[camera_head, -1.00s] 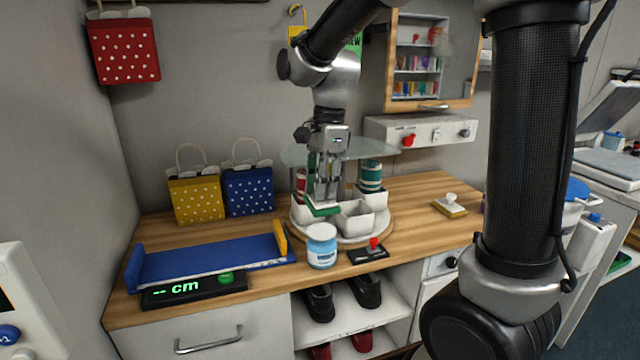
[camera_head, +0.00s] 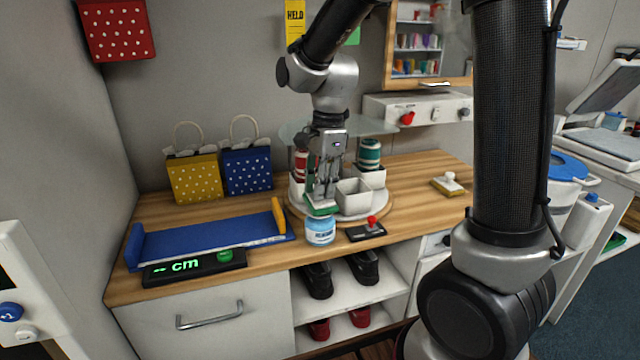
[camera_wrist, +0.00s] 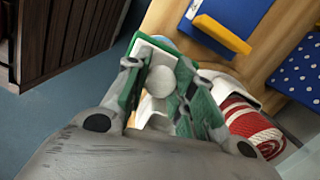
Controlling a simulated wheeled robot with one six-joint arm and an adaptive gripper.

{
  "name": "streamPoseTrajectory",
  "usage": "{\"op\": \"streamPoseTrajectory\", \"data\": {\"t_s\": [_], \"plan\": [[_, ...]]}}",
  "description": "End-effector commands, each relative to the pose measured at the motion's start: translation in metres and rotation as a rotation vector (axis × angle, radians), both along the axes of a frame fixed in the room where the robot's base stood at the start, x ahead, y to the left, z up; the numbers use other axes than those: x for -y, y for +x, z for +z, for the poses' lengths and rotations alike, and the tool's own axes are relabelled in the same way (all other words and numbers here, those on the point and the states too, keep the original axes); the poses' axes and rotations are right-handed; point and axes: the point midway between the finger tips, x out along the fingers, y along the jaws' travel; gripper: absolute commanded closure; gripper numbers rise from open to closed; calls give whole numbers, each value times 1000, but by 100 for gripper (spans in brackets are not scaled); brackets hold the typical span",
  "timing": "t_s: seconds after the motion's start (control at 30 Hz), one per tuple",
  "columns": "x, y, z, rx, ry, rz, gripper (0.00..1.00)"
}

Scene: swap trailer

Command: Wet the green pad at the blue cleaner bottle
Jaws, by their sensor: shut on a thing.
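My gripper (camera_head: 322,195) is shut on the green pad (camera_head: 321,208) by its white knob. In the wrist view, the pad (camera_wrist: 128,75) shows a white back and the round knob between the fingers. I cannot tell whether pad and jar touch. I cannot tell which container is the blue cleaner bottle.
A black base with a red knob (camera_head: 367,229) lies right of the jar. A blue measuring tray (camera_head: 205,242) is at left. The counter's right part is mostly clear.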

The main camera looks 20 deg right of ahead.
Motion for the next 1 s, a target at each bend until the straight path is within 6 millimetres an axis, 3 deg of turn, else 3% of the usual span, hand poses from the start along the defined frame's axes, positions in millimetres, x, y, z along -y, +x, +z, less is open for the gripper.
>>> {"op": "streamPoseTrajectory", "data": {"t_s": [1.0], "plan": [[0,0,-7,0,0,0,94]]}}
